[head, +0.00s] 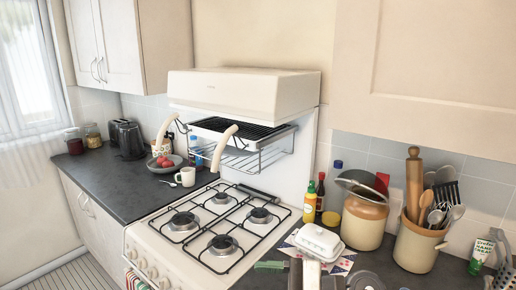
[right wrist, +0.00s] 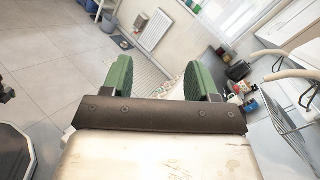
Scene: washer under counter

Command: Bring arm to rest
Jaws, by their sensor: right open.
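My right gripper (right wrist: 160,78) shows in the right wrist view with its two green fingers spread wide apart. Nothing is held between them; floor and the cabinet side show through the gap. In the head view a green and dark piece (head: 270,265) shows at the bottom edge by the hob's front right corner, and it looks like part of my right gripper. My left gripper is not seen in either view.
The gas hob (head: 215,230) stands mid-counter under a grill rack (head: 240,150). A white butter dish (head: 318,242), bottles, a lidded crock (head: 364,220) and a utensil crock (head: 417,245) crowd the right side. A mug (head: 185,176) and toaster (head: 127,138) stand left. The tiled floor (right wrist: 50,60) looks open.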

